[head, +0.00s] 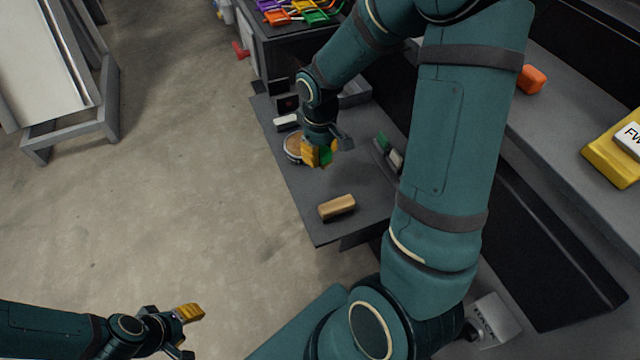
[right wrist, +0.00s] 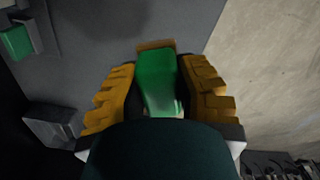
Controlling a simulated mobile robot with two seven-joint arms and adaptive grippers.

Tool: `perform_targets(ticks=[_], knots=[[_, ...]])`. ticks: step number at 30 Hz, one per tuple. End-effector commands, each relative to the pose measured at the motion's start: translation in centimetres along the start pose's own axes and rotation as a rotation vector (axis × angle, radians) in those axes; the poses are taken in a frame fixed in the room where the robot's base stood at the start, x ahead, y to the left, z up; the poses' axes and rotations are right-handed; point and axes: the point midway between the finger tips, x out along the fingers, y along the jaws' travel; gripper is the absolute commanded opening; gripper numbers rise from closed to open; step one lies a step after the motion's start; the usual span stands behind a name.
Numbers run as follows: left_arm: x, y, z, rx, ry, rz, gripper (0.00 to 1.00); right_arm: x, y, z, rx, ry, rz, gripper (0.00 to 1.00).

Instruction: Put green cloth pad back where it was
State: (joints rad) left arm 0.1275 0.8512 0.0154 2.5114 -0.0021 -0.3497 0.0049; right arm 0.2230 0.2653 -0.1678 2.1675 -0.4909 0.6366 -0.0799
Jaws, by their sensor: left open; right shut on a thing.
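My right gripper (head: 322,155) is shut on the green cloth pad (head: 326,156), above the dark grey bench top. In the right wrist view the green pad (right wrist: 157,80) sits between the yellow fingers, its lower end hidden by my wrist. A brown edge shows just past its far end; I cannot tell what it belongs to. Another green piece (head: 383,142) stands in a dark holder right of the gripper and also shows in the right wrist view (right wrist: 17,42). My left gripper (head: 192,332) is open and empty over the floor at lower left.
A tan block (head: 337,207) lies near the bench's front end. A round tin (head: 292,148) is beside the right gripper, partly hidden. A pale piece (head: 396,160) stands by the holder. My right arm covers much of the bench's right side.

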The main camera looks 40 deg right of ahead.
Motion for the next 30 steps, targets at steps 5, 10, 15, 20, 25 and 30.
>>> perform_targets(ticks=[5, 10, 15, 20, 25, 30], knots=[[1.0, -0.4, -0.1, 0.001, 0.004, 0.000, 0.47, 3.6, 0.0, 0.1, -0.002, -0.006, -0.001, 0.00], [1.4, -0.5, -0.2, 0.001, 0.007, 0.000, 0.47, 5.3, 0.0, 0.1, -0.002, -0.002, 0.000, 0.00], [1.7, -0.6, -0.2, 0.002, 0.009, 0.000, 0.47, 6.6, -0.1, 0.1, -0.002, -0.004, -0.001, 0.00], [2.4, -0.9, -0.3, 0.002, 0.012, 0.000, 0.47, 8.9, -0.1, 0.1, -0.001, -0.004, -0.001, 0.00], [2.4, -0.9, -0.3, 0.002, 0.013, 0.000, 0.47, 9.2, 0.0, 0.0, -0.001, -0.001, 0.000, 0.00], [2.5, -0.9, -0.3, 0.002, 0.013, 0.000, 0.47, 9.3, 0.0, 0.0, -0.001, -0.001, 0.000, 0.00]])
